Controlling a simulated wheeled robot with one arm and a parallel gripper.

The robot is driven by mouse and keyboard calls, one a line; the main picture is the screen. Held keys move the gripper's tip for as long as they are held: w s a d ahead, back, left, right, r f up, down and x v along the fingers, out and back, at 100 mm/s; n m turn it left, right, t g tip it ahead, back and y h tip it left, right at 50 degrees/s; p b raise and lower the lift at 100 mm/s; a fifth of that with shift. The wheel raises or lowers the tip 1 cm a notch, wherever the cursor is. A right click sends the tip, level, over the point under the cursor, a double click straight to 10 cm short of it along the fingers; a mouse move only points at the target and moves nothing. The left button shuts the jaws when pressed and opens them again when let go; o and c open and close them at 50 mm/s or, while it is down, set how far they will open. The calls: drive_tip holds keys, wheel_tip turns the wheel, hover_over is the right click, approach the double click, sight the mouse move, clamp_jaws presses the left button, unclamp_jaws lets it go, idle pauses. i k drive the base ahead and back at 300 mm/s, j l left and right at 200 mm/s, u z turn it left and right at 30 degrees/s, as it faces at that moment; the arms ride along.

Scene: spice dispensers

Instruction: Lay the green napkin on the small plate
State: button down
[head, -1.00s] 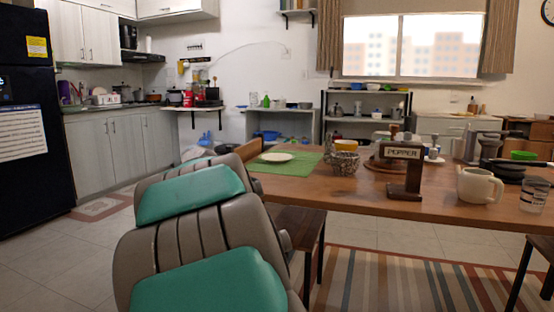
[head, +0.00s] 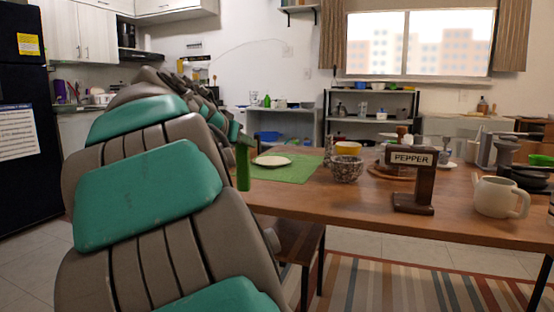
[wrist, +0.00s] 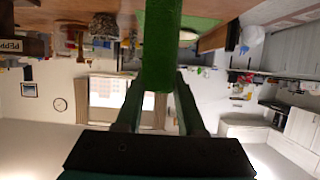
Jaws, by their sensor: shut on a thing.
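My gripper (wrist: 157,82) is shut on the green napkin (wrist: 161,40), which hangs as a narrow strip between the fingers. In the head view the napkin (head: 243,168) hangs just left of the small plate, near the left end of the table. The small plate (head: 272,160) is white, round and empty. It lies on a green placemat (head: 292,173). In the head view my arm hides most of the gripper.
A pepper dispenser (head: 412,180) and a cream pitcher (head: 496,198) stand farther right. A bench (head: 290,240) is at the table's near left.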

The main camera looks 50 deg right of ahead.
sight(272, 159)
drive_tip(key=i+l, duration=0.1)
drive_tip(key=l, duration=0.3)
drive_tip(key=i+l, duration=0.1)
drive_tip(key=l, duration=0.3)
drive_tip(key=i+l, duration=0.1)
drive_tip(key=l, duration=0.25)
drive_tip(key=i+l, duration=0.1)
drive_tip(key=l, duration=0.3)
